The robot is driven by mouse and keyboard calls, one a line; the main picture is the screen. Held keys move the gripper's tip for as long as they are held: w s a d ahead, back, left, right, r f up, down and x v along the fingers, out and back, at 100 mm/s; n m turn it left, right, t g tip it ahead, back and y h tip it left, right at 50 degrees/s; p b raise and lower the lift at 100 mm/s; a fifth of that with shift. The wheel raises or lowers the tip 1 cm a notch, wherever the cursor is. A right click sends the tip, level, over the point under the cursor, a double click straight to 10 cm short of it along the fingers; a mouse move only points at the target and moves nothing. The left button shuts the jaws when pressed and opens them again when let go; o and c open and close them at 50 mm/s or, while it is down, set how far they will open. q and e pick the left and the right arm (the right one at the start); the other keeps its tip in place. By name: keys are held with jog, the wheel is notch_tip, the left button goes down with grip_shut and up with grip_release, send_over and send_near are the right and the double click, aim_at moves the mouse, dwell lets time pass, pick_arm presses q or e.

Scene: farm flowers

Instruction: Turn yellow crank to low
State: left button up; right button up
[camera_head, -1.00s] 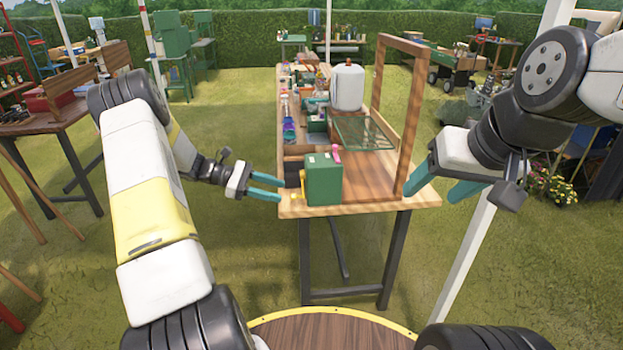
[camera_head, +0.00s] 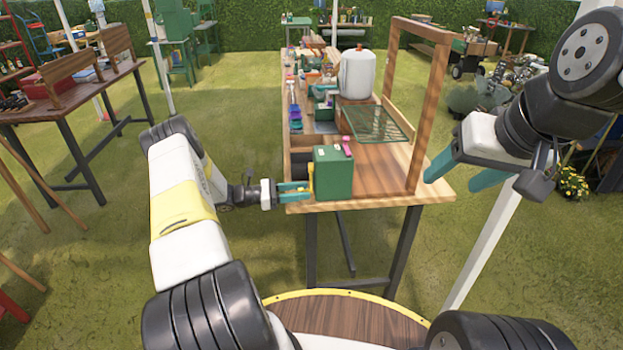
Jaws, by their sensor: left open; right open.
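The green box (camera_head: 333,172) stands at the near end of the wooden table. The yellow crank (camera_head: 311,180) is on the box's left side, with its arm roughly upright. My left gripper (camera_head: 296,191) is open beside the crank, with its teal fingers pointing right at the crank's lower part. The crank's handle is largely hidden by the fingers, and I cannot tell whether they touch it. A pink part (camera_head: 347,148) sits on the box's top right. My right gripper (camera_head: 457,172) is open and empty, right of the table's wooden frame.
The wooden table (camera_head: 395,190) carries an upright wooden frame (camera_head: 436,110), a green mesh rack (camera_head: 375,123), a white canister (camera_head: 357,74) and several small items behind the box. A white pole (camera_head: 482,248) stands right of the table.

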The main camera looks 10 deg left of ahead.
pick_arm(q)
jog(key=shift+d, duration=0.3)
grip_shut()
dwell(1.3)
